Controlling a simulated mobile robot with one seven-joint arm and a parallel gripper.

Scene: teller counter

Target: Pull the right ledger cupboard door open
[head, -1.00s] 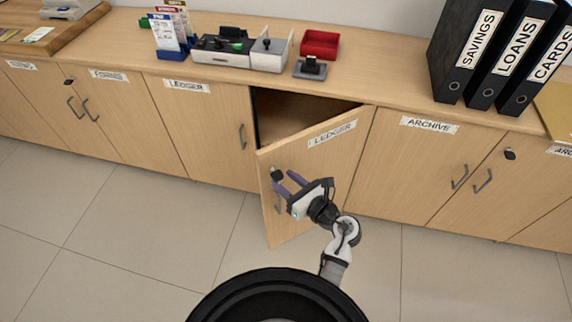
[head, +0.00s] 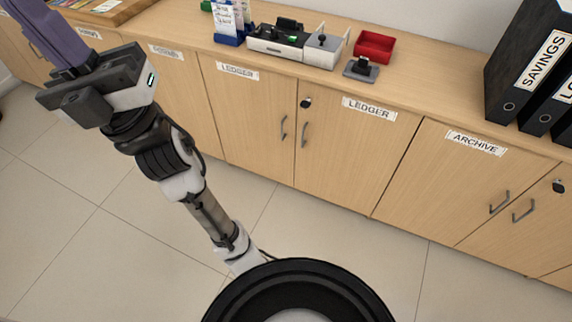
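The right ledger cupboard door (head: 350,150) is a light wood panel with a LEDGER label, a dark lock and a grey bar handle (head: 304,134) near its left edge. It stands shut, flush with the cupboard front. The left ledger door (head: 245,120) beside it is also shut, with its handle close by. My gripper (head: 45,25) is raised at the upper left, well away from the right ledger door and its handle. Its purple fingers point up and left, overlapping in view and partly cut off by the picture edge, so their opening is unclear.
The counter top holds a card holder (head: 230,22), a stamp tray (head: 290,44), a red tray (head: 375,45) and black binders (head: 530,70). The archive doors (head: 470,190) to the right are shut. The tiled floor before the ledger doors is clear.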

